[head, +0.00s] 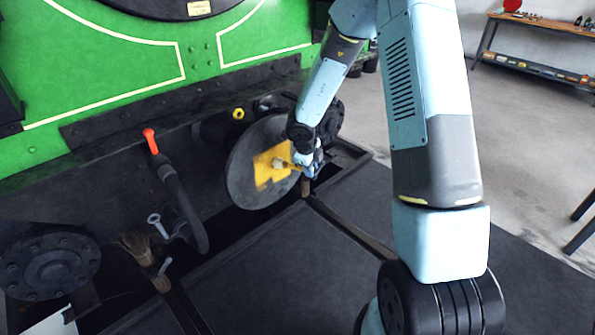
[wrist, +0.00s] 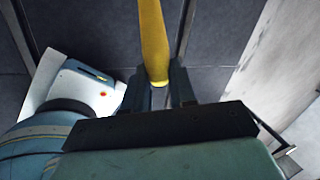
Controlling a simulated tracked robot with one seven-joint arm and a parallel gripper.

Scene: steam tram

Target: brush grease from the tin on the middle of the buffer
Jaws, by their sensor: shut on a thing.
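The buffer is a round dark disc (head: 243,182) on the front of the green engine. A yellow grease patch (head: 266,178) covers much of its middle. My gripper (head: 303,161) is in front of the disc's right part, shut on a brush (head: 280,163). The brush head lies over the yellow patch; I cannot tell whether it touches. In the wrist view the brush's yellow handle (wrist: 154,38) stands between the two dark fingers (wrist: 160,88). I cannot make out the grease tin.
A hose with a red-orange end (head: 151,142) hangs left of the disc.

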